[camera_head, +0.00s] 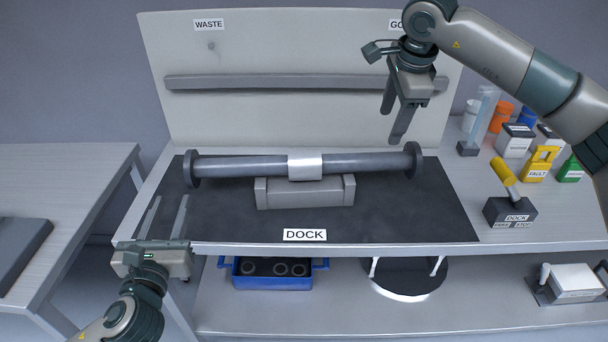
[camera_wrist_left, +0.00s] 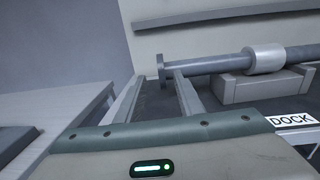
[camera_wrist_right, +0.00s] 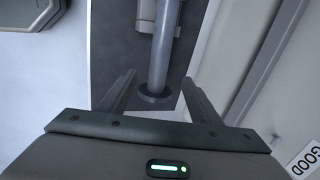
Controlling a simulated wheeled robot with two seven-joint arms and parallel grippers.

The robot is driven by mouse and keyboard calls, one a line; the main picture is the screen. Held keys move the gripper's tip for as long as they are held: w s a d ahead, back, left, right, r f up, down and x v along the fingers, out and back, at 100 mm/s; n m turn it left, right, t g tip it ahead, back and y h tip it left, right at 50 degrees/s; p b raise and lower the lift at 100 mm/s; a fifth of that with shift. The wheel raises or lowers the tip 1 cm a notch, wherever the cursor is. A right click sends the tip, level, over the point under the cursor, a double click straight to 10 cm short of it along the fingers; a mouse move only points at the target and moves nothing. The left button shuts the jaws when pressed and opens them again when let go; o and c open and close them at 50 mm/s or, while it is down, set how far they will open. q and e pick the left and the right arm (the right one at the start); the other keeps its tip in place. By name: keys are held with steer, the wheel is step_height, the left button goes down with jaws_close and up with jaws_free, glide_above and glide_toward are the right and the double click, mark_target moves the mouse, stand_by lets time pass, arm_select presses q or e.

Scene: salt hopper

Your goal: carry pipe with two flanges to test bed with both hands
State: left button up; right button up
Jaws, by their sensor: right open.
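The grey pipe with two flanges (camera_head: 240,166) lies level on a grey cradle block (camera_head: 305,193) on the dark dock mat. A light sleeve wraps its middle. Its left flange (camera_head: 190,169) and right flange (camera_head: 413,160) are free. My left gripper (camera_head: 164,206) is open and empty, in front of and left of the left flange; the left wrist view shows that flange (camera_wrist_left: 161,68) beyond its fingers. My right gripper (camera_head: 392,118) is open and empty, above the right end of the pipe. In the right wrist view the right flange (camera_wrist_right: 157,95) appears between its fingers, apart from them. I cannot identify the test bed.
A ledge (camera_head: 290,82) crosses the back panel. Below are a blue tray (camera_head: 272,283) and a round stand (camera_head: 405,280). A side table (camera_head: 70,165) stands at left.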

mark_target(187, 161)
arm_select(q)
steer(key=shift+w, duration=0.1)
arm_select(e)
steer(key=shift+d, duration=0.1)
arm_select(q)
steer(key=w, duration=1.7)
steer(key=shift+w, duration=0.15)
arm_select(e)
steer(key=x, duration=1.7)
steer(key=shift+f, duration=0.15)
arm_select(q)
steer(key=shift+c, duration=0.3)
arm_select(e)
steer(key=shift+c, duration=0.4)
arm_select(q)
jaws_close()
arm_select(e)
steer(key=c, duration=1)
jaws_close()
arm_select(q)
steer(key=shift+r, duration=0.25)
arm_select(e)
steer(key=shift+w, duration=0.15)
